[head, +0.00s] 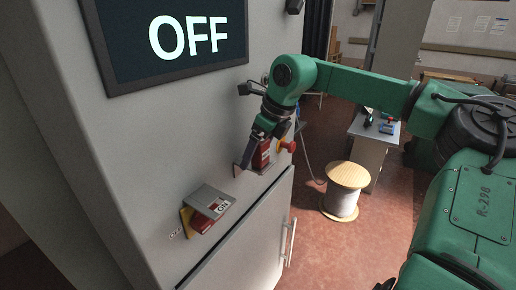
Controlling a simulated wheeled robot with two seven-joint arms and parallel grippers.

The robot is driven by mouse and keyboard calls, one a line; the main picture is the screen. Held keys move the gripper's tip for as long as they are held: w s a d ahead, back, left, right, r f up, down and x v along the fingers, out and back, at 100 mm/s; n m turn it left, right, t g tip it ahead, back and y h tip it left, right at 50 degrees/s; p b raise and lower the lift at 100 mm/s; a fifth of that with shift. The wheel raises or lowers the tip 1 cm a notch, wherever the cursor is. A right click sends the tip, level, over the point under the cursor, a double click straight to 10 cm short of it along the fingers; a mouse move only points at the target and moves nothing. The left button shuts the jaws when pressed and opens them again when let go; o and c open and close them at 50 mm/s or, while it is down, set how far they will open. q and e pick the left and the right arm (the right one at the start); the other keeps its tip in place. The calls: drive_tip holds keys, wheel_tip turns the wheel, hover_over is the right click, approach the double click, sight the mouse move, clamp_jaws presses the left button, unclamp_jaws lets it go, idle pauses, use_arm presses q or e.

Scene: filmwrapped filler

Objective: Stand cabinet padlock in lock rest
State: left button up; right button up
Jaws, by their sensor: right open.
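A red padlock (264,155) is at the cabinet front, low between the fingers of my right gripper. It appears upright on a small lock rest (242,170) that juts from the cabinet face. My right gripper (262,152) is open around the padlock, pointing down. The fingers and wrist hide part of the padlock, so I cannot tell whether they touch it or how fully it sits in the rest. My left gripper is not in view.
A red knob (288,146) on a yellow base is close right of the gripper. A screen (178,39) reads OFF. A cable spool (344,191) and a desk (374,132) stand on the floor beyond.

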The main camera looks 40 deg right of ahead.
drive_tip(key=shift+s+r, duration=0.1)
drive_tip(key=shift+r, duration=0.2)
drive_tip(key=b+v, duration=0.2)
drive_tip(key=v, duration=1.2)
drive_tip(key=shift+d+f, duration=0.15)
